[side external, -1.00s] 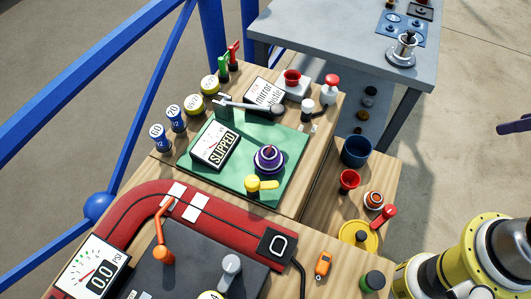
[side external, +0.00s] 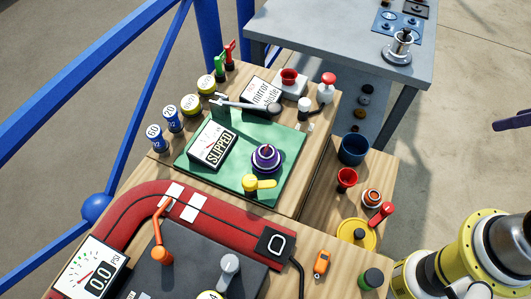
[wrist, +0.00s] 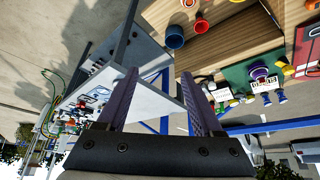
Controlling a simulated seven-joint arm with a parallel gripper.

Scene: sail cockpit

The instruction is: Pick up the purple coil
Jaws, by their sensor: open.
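The purple coil (side external: 265,159) sits on the green panel (side external: 231,182) in the side view, around or on a dark round fitting with a small red mark on top. It also shows small in the wrist view (wrist: 259,72), at the right. My gripper (wrist: 160,80) is open and empty, with its two purple fingers spread wide. It is well apart from the coil. In the side view only a purple finger tip (side external: 512,120) shows at the right edge; the rest of the gripper is outside the picture.
A yellow-handled valve (side external: 256,183) is close in front of the coil, and the SLIPPED gauge (side external: 213,146) is to its left. A grey lever (side external: 245,105) lies behind. Red and blue cups (side external: 354,150) and an orange-white coil (side external: 372,198) stand on the lower shelf. A grey table (side external: 330,40) is behind.

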